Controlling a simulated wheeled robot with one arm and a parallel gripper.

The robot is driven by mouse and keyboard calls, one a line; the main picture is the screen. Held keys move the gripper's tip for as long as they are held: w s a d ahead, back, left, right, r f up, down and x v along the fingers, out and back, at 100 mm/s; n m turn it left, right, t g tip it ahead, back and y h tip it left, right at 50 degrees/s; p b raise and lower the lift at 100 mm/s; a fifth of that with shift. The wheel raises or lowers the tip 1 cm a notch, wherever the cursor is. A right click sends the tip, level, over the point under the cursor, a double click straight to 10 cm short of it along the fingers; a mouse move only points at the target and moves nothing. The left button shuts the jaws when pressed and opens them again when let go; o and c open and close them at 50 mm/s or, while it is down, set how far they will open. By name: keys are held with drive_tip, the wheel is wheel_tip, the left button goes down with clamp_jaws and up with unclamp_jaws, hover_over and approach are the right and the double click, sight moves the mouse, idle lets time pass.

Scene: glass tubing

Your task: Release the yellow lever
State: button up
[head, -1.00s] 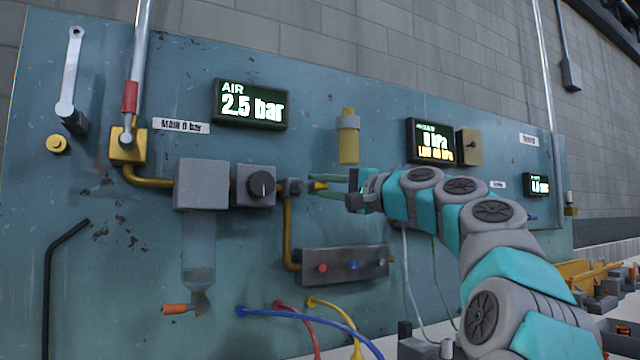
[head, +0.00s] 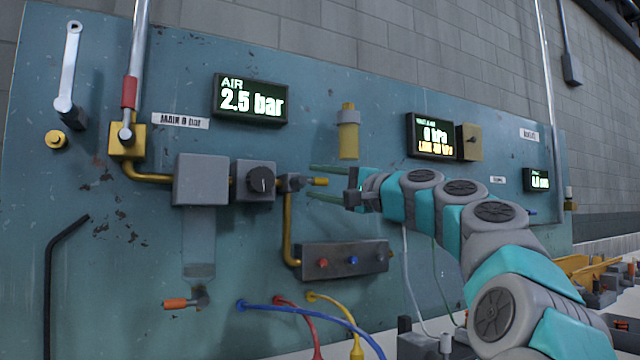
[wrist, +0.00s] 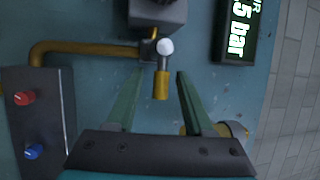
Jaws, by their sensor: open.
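The yellow lever (head: 319,182) is a short yellow-tipped handle on a small grey valve (head: 293,183) at the end of the pipe run. In the head view it points to the right. My gripper (head: 312,182) is open, with one green finger above the lever and one below it. In the wrist view the yellow lever (wrist: 161,84) lies between the two spread fingers (wrist: 159,76), with a visible gap on both sides. The lever's pale round pivot cap shows beyond its yellow tip.
A grey regulator with a black knob (head: 261,180) sits left of the valve. A grey box with red and blue knobs (head: 344,261) is below, and a yellow-capped cylinder (head: 348,135) is above. The air display (head: 250,102) reads 2.5 bar. Coloured hoses hang below.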

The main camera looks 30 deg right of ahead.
drive_tip(key=b+v, duration=0.1)
drive_tip(key=v, duration=0.6)
drive_tip(key=shift+s+d, duration=0.2)
drive_tip(key=shift+s, duration=0.15)
